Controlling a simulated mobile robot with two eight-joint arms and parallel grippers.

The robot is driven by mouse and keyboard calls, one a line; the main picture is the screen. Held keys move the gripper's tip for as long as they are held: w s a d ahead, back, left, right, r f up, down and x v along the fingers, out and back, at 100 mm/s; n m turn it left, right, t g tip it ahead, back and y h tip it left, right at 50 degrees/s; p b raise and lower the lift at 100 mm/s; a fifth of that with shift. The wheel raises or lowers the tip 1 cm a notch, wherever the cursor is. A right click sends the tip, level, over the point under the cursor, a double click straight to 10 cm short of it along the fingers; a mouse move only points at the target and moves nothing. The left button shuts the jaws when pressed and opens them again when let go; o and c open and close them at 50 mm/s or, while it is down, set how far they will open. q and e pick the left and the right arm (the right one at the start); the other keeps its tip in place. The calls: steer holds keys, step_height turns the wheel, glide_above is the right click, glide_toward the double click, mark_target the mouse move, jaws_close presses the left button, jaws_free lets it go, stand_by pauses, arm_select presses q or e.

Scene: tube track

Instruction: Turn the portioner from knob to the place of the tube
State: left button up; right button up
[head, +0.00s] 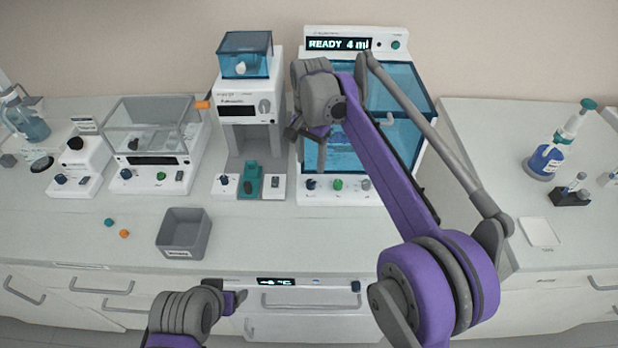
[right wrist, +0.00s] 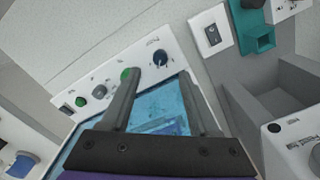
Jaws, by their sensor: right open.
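Two machines could be the portioner, and I cannot tell which. One is the white machine (head: 313,199) with blue windows and a "READY 4 ml" display. Its front panel has a dark knob (head: 311,184), a green button (head: 338,184) and a grey button (head: 365,184). The other is the white unit (head: 233,89) with a blue hopper and a teal holder (head: 249,181). No tube is clearly visible. My right gripper (right wrist: 160,74) is open and empty over the blue window. The dark knob (right wrist: 162,58) appears between its fingertips. My left gripper (head: 238,299) hangs low before the drawers, its jaws unclear.
A clear-covered balance (head: 148,180) stands left. A blue bottle (head: 545,160) and a white pad (head: 539,232) are on the right bench. The front bench is mostly clear.

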mark_target(310, 182)
step_height(310, 182, down, 8)
steer(key=shift+r, duration=0.15)
jaws_close()
stand_by(0.4)
